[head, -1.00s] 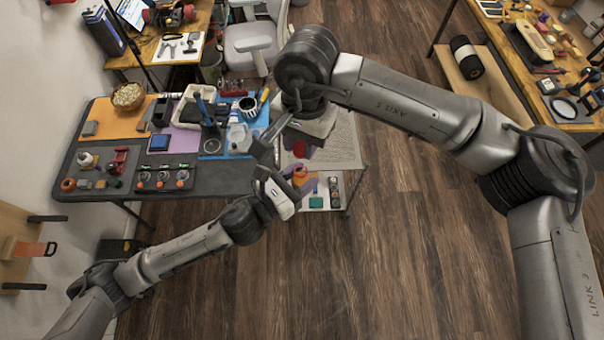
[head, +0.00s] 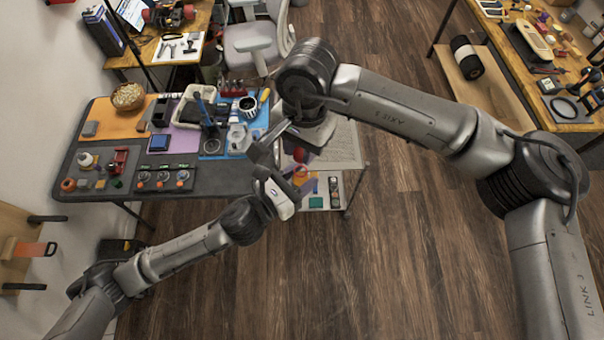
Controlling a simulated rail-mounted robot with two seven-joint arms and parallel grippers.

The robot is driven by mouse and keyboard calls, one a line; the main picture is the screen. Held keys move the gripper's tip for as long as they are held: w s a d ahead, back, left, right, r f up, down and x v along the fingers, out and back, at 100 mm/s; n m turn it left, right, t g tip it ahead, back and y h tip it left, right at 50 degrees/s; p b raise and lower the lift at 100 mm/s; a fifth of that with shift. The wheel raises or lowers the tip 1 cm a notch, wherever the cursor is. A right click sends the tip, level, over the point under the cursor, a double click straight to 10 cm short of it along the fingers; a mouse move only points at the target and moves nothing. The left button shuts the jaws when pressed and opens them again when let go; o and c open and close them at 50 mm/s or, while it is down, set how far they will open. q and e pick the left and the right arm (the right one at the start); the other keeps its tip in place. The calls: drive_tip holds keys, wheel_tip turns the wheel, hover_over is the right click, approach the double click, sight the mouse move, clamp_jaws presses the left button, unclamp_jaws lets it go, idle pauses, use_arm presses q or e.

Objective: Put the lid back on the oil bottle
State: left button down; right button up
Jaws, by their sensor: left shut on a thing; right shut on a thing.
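My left gripper (head: 302,184) is shut on a small orange thing (head: 300,171), most likely the oil bottle, off the front right edge of the grey table. Its fingers hide much of it. My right gripper (head: 299,146) comes from above and is shut on a small red thing (head: 299,155), most likely the lid. The red thing is just above the orange one. I cannot tell whether they touch.
The grey table (head: 215,180) holds a wooden bowl (head: 128,96), a tray (head: 196,103), coloured mats and several small parts. A lower shelf (head: 318,203) with small items lies below the grippers. A grey chair (head: 254,45) stands behind. Open wooden floor lies in front.

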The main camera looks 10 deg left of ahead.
sight(301, 178)
drive_tip(key=shift+f, duration=1.15)
drive_tip(key=shift+f, duration=0.8)
drive_tip(key=shift+f, duration=0.6)
